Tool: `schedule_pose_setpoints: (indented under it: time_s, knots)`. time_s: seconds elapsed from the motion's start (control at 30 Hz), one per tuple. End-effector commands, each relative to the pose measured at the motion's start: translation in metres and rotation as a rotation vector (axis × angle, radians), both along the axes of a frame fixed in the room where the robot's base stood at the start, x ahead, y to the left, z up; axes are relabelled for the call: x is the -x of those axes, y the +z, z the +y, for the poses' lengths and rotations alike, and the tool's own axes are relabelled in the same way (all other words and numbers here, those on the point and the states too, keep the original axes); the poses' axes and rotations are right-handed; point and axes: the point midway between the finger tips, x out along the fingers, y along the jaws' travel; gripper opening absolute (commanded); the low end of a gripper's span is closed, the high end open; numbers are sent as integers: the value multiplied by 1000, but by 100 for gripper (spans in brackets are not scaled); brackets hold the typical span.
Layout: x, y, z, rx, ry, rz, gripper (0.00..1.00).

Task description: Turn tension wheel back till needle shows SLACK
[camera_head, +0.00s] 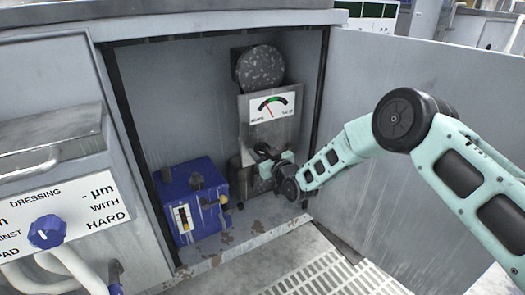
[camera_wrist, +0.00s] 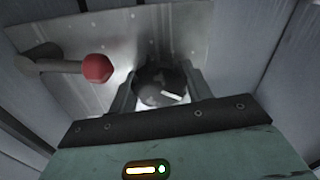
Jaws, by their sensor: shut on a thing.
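The tension wheel is a dark round knob that shows in the wrist view (camera_wrist: 158,90), in front of a bright metal plate. My gripper (camera_wrist: 160,92) has a finger on each side of it and is shut on it. In the head view my gripper (camera_head: 264,160) is low in the open cabinet, just below the gauge, and mostly hides the wheel. The white gauge (camera_head: 272,106) has a coloured arc and a thin needle, which seems to lean left of upright. Its small lettering is too blurred to read.
A red-knobbed lever (camera_wrist: 98,67) stands left of my fingers. A blue box (camera_head: 190,205) sits on the cabinet floor to the left. A dark speckled disc (camera_head: 260,67) is above the gauge. The cabinet's open door (camera_head: 400,200) stands to the right, behind my arm.

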Motion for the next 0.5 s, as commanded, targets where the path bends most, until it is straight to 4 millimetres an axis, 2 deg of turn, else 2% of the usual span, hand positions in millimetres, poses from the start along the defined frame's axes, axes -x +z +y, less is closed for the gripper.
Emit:
schedule_pose_setpoints:
  time_s: [0.5]
  knots:
    - [0, -1, 0, 110, 0, -72, 27]
